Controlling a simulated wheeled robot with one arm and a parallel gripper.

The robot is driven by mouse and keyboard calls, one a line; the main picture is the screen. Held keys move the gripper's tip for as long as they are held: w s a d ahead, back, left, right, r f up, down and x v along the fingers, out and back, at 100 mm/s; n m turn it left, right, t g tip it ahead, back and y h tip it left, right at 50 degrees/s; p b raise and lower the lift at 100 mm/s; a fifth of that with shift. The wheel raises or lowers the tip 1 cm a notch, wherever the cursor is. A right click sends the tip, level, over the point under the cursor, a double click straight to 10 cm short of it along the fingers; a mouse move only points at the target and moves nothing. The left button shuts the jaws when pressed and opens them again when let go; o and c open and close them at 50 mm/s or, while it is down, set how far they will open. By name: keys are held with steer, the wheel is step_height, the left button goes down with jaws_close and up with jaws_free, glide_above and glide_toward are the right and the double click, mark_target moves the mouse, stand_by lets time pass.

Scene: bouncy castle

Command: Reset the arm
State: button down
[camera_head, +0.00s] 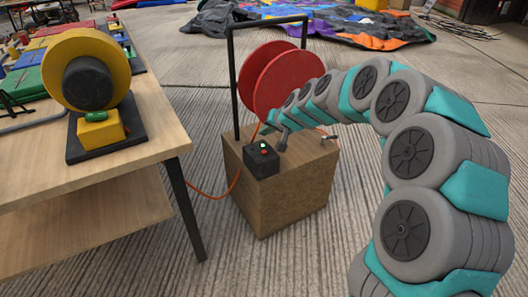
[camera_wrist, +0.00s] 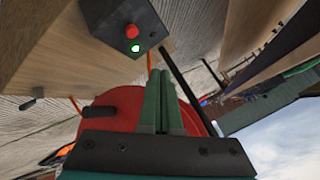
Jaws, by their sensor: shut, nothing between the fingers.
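My arm (camera_head: 415,150), grey and teal, curves from the lower right up and over to the left. My gripper (camera_wrist: 160,75) shows in the wrist view with its two green fingers together and nothing between them. In the head view its end is near the top of a wooden box (camera_head: 290,185), just behind a small black control box (camera_head: 262,165). The control box (camera_wrist: 105,18) has a red button (camera_wrist: 131,31) and a bright greenish-white light (camera_wrist: 135,48). The fingertips point toward it and appear apart from it. The fingertips are hard to make out in the head view.
A red reel (camera_head: 280,75) with a black frame (camera_head: 232,85) stands on the wooden box. An orange cable (camera_head: 210,196) runs left to a wooden table (camera_head: 100,185) carrying a yellow blower (camera_head: 60,60). A colourful deflated castle (camera_head: 340,30) lies behind. Open floor (camera_head: 185,70) lies between.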

steer(key=s+d+r+n+g+h+p, duration=0.1)
steer(key=s+d+r+g, duration=0.1)
steer(key=s, duration=0.6)
steer(key=s+d+r+n+g, duration=0.1)
steer(key=s+d+r, duration=0.1)
steer(key=s, duration=0.7)
steer(key=s+d+g+h, duration=0.1)
steer(key=s+d, duration=0.4)
steer(key=s, duration=0.6)
steer(key=s+d+g+h+p, duration=0.1)
steer(key=s+d, duration=0.4)
steer(key=s, duration=0.6)
steer(key=s+d+m+g+h+p, duration=0.1)
steer(key=s+d+g+h, duration=0.2)
steer(key=s+d, duration=0.3)
steer(key=s, duration=0.5)
steer(key=shift+s+f+g, duration=0.4)
